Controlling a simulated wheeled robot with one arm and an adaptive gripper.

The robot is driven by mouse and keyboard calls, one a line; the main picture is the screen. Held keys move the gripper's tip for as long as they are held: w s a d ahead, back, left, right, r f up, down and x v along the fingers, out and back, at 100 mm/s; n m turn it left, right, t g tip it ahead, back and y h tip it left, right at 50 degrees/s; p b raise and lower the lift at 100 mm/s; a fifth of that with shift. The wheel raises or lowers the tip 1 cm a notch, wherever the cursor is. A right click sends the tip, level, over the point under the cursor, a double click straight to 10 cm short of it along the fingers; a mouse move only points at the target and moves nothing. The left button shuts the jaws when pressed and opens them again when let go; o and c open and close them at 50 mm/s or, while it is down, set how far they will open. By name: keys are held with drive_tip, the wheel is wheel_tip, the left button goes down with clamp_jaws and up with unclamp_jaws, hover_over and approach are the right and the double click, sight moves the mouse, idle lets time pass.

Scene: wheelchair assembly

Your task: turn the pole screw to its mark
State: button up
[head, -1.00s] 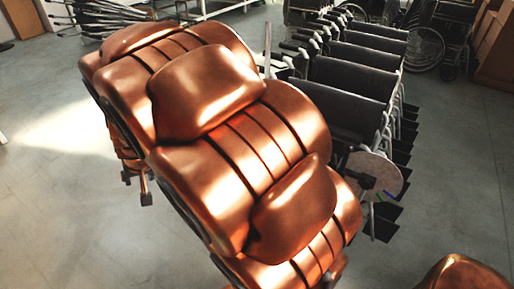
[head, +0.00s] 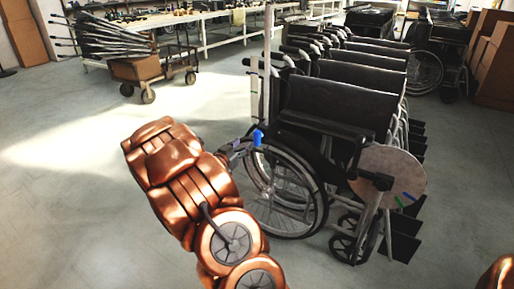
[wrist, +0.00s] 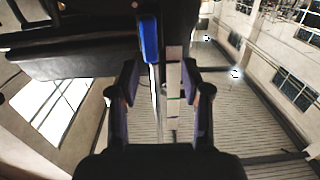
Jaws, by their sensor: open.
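A bright blue part (head: 257,138), perhaps the pole screw, shows beside the nearest wheelchair's large wheel, below a pale upright pole (head: 268,60). In the wrist view the blue part (wrist: 149,38) lies just beyond my gripper's fingertips, and a pale strip (wrist: 173,80), perhaps the pole, runs between the fingers. My gripper (wrist: 164,78) is open, with one finger on each side; nothing is clearly held. In the head view the gripper is small and dark beside the blue part, and I cannot tell whether they touch.
The nearest wheelchair (head: 340,108) heads a row of wheelchairs. A round pale plate (head: 395,165) with green and blue marks is at its right side. A cart with rods (head: 137,69) and a long workbench (head: 215,18) stand behind. The floor at left is clear.

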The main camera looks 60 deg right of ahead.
sight(255, 138)
drive_tip(key=shift+s+d+f+g, duration=0.15)
drive_tip(key=shift+s+d+g, duration=0.4)
drive_tip(key=shift+d, duration=0.2)
drive_tip(key=shift+w+d+b, duration=0.15)
drive_tip(key=shift+d+b, duration=0.6)
drive_tip(key=shift+d, duration=2.7)
drive_tip(key=shift+c, duration=0.4)
clamp_jaws()
